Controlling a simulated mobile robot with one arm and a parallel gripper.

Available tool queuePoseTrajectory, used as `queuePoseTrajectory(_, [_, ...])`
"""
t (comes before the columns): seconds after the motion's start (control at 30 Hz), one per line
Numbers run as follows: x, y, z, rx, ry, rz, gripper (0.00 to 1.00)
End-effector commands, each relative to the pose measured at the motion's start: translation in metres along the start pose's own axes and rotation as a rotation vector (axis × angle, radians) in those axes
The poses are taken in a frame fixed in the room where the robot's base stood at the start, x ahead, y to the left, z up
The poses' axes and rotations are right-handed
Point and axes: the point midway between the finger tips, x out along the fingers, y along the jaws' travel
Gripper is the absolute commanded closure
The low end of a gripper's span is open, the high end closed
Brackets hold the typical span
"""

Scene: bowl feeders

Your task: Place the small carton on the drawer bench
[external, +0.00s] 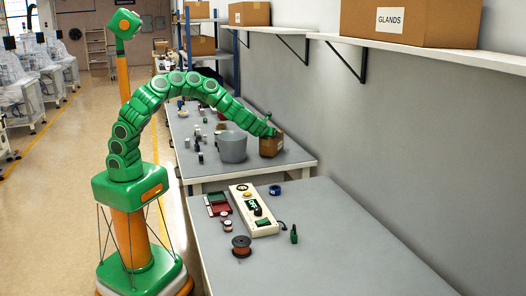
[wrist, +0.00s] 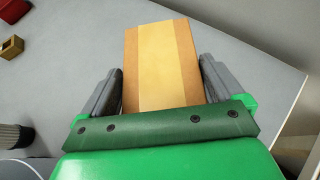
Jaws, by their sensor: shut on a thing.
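The small carton (external: 271,146) is a brown box at the right front corner of the far grey bench (external: 285,162), beside a grey bucket. My gripper (external: 268,131) reaches it from above and is shut on it. In the wrist view the carton (wrist: 160,50) sits between the two dark fingers (wrist: 160,85), its tan face with a lighter middle band showing. I cannot tell whether its underside touches the bench top. A nearer grey bench (external: 340,245) stands in front. No drawers show clearly on either bench.
The grey bucket (external: 232,146) stands just left of the carton. Several small items stand farther back. The near bench holds a cream control box (external: 253,208), a wire spool (external: 241,246) and a green bottle (external: 294,234); its right front is clear. A wall shelf (external: 430,52) hangs above.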

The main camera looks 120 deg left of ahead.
Motion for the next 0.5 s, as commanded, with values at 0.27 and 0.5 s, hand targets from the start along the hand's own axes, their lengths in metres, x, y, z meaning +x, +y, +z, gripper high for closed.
queuePoseTrajectory(0.27, [0.0019,-0.0002,-0.0031,0.000,-0.002,-0.001,0.73])
queuePoseTrajectory(0.5, [0.0031,-0.0002,-0.0048,0.000,-0.002,0.000,0.04])
